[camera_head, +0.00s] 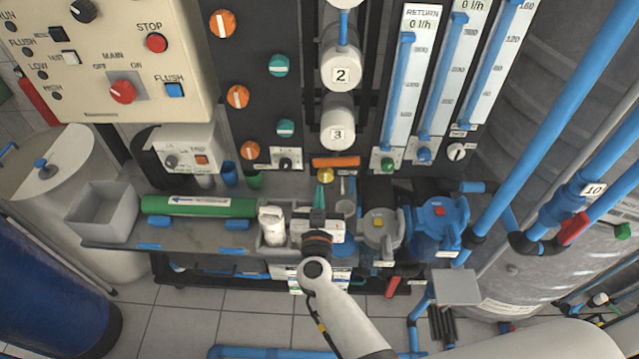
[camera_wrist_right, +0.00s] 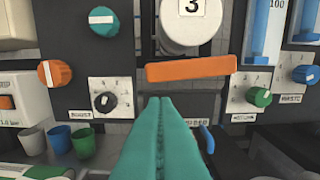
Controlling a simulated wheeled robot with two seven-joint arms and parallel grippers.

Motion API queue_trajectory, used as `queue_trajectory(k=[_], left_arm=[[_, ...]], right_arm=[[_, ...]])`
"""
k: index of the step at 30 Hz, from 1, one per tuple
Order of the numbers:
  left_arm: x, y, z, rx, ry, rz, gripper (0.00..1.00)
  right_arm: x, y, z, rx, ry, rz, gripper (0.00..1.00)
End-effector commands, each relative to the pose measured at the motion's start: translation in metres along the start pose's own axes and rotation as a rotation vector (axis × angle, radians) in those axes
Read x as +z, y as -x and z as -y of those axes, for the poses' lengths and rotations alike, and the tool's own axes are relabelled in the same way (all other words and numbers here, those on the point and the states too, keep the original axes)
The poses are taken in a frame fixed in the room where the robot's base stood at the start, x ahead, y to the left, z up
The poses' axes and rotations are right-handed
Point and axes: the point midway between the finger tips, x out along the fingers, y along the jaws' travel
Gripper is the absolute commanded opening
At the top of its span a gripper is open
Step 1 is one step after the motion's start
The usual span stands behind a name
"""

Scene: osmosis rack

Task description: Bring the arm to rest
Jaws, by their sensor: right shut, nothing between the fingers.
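My right arm (camera_head: 345,315) comes in from the bottom of the head view and reaches up over the bench. My right gripper (camera_head: 320,193) has teal fingers, which are pressed together with nothing between them. In the right wrist view the closed fingers (camera_wrist_right: 163,108) point at the rack, with their tips just below an orange bar (camera_wrist_right: 190,68). I cannot tell how far apart the tips and the bar are. My left gripper is not in view.
Numbered white housings (camera_head: 341,72), flow meters (camera_head: 403,85) and knobs (camera_head: 238,97) fill the rack. A grey bin (camera_head: 103,212), a green cylinder (camera_head: 200,206), a white bottle (camera_head: 272,228) and a blue pump (camera_head: 440,222) line the bench. Tiled floor (camera_head: 180,325) shows in front.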

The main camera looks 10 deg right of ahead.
Motion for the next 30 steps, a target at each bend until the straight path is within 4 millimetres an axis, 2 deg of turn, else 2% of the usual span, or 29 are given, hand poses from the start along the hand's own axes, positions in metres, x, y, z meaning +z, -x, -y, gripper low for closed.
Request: queue_trajectory(k=[6,23,26,29,30], left_arm=[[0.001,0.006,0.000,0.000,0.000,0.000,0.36],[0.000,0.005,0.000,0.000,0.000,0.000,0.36],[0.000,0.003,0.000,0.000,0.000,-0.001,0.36],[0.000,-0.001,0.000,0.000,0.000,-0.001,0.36],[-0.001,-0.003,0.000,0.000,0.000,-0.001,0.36]], right_arm=[[0.000,0.015,0.000,-0.001,0.000,-0.001,0.00],[-0.005,0.016,0.000,0.007,0.004,-0.004,0.00],[-0.030,0.022,-0.003,0.053,0.027,-0.024,0.00],[-0.075,0.034,-0.006,0.139,0.063,-0.073,0.00],[-0.098,0.042,-0.007,0.180,0.077,-0.104,0.00]])
